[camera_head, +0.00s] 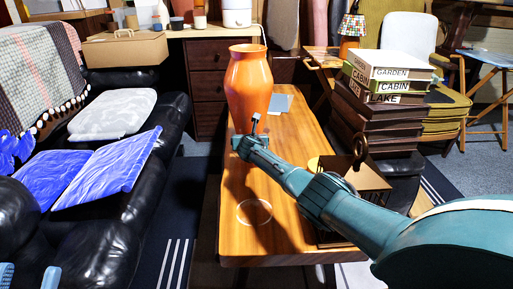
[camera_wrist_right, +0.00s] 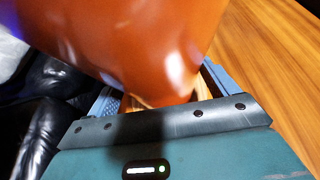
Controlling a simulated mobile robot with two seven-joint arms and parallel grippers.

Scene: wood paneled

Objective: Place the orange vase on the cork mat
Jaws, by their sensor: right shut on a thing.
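The orange vase (camera_head: 249,85) stands about upright over the wooden coffee table in the head view; its base is hidden behind my right gripper. My right gripper (camera_head: 252,128) is shut on the vase low down. In the right wrist view the vase (camera_wrist_right: 130,40) fills the space between the fingers (camera_wrist_right: 160,95). I cannot tell whether its base touches the table. A pale thin ring (camera_head: 254,212) shows on the table's near part; I cannot tell whether it is the cork mat. My left gripper (camera_head: 29,278) shows only as two separated light-blue fingertips at the bottom left, open and empty.
The wooden table (camera_head: 235,237) has clear room around the ring. A brown box-like thing (camera_head: 372,182) is partly behind my right arm. A grey-blue sheet (camera_head: 282,104) lies behind the vase. A black sofa (camera_head: 100,235) with blue cushions is left; stacked books (camera_head: 385,75) are right.

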